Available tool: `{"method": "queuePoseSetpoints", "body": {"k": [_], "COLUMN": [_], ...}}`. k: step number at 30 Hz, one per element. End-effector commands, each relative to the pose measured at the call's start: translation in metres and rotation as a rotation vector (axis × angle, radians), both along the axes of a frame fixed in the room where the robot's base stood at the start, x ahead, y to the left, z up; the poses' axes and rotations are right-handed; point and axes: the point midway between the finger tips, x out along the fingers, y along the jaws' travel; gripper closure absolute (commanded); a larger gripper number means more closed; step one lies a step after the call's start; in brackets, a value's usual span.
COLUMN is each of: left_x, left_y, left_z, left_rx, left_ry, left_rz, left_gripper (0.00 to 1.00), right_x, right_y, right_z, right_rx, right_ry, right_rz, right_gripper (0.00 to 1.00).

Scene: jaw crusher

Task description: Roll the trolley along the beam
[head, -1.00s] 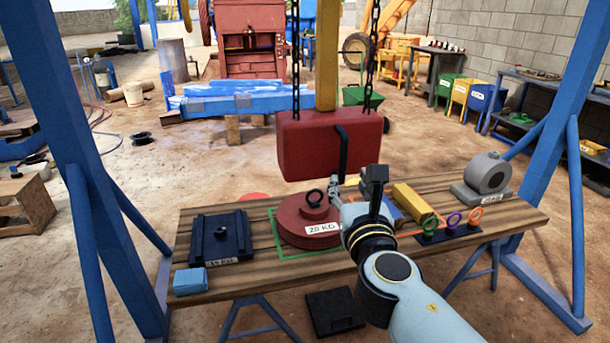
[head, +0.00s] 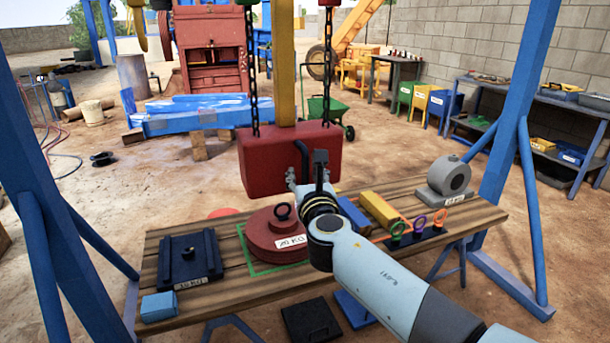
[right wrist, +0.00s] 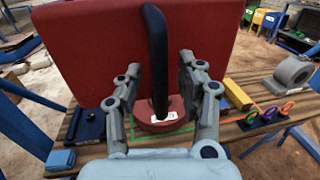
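A red block (head: 265,165) hangs level on two chains (head: 252,85) above the workbench. The trolley and the beam are not in view; the chains run out of the top of the head view. A bent black handle stands on the block's near face; it shows clearly in the right wrist view (right wrist: 156,50). My right gripper (head: 303,176) is at the block's near right side. In the right wrist view its two fingers (right wrist: 158,88) are apart, one on each side of the handle, with gaps to it. My left gripper is not in view.
The wooden workbench (head: 240,292) below holds a red round weight (head: 265,235), a black plate weight (head: 188,262), a yellow bar (head: 378,208) and a grey weight (head: 450,177). Blue frame legs (head: 515,100) stand at both sides.

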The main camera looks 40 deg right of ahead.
Motion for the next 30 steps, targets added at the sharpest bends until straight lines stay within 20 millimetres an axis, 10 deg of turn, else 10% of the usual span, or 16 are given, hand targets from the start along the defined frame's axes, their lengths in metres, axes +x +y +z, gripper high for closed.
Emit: {"method": "queuePoseSetpoints", "body": {"k": [11,30], "left_x": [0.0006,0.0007], "left_y": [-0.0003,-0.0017], "left_z": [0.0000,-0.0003], "left_rx": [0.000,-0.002], "left_ry": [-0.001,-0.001], "left_rz": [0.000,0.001], "left_gripper": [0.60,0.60], "right_x": [-0.0005,-0.0010], "right_y": [0.0002,0.0002], "right_z": [-0.0002,-0.0020], "right_rx": [0.000,0.001], "right_ry": [0.000,0.003], "right_rz": [0.000,0.000], "right_gripper": [1.00,1.00]}}
